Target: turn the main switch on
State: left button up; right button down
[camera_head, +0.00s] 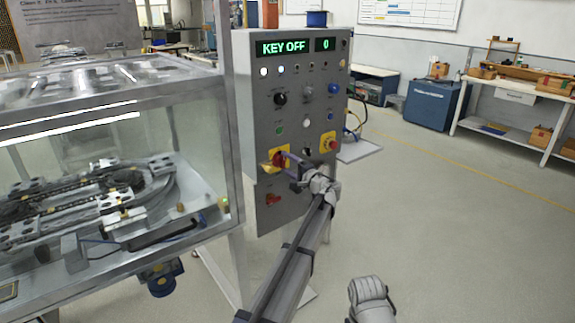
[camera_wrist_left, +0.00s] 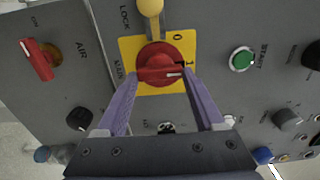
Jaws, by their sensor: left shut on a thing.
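The main switch is a red rotary knob (camera_wrist_left: 158,52) on a yellow plate marked 0 and 1, on the grey control panel. A white mark on its handle points to the right in the left wrist view, on the side of the 1. In the head view the red switch (camera_head: 281,157) is partly hidden by my gripper. My left gripper (camera_wrist_left: 160,76) is shut on the switch handle, with one purple finger at each end; it also shows in the head view (camera_head: 283,161). My right gripper's fingers are not in view.
A yellow part (camera_wrist_left: 150,8) beside the LOCK label, a red AIR handle (camera_wrist_left: 38,60) and a green START button (camera_wrist_left: 242,59) surround the switch. The panel display (camera_head: 283,47) reads KEY OFF. A glass-sided ring-track machine (camera_head: 200,150) stands left; floor is clear at right.

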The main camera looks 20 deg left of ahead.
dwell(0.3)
pick_arm(q)
jog(key=o, duration=1.4)
jog(key=v, duration=0.7)
jog(key=shift+s+d, duration=0.25)
jog(key=shift+d, duration=0.1)
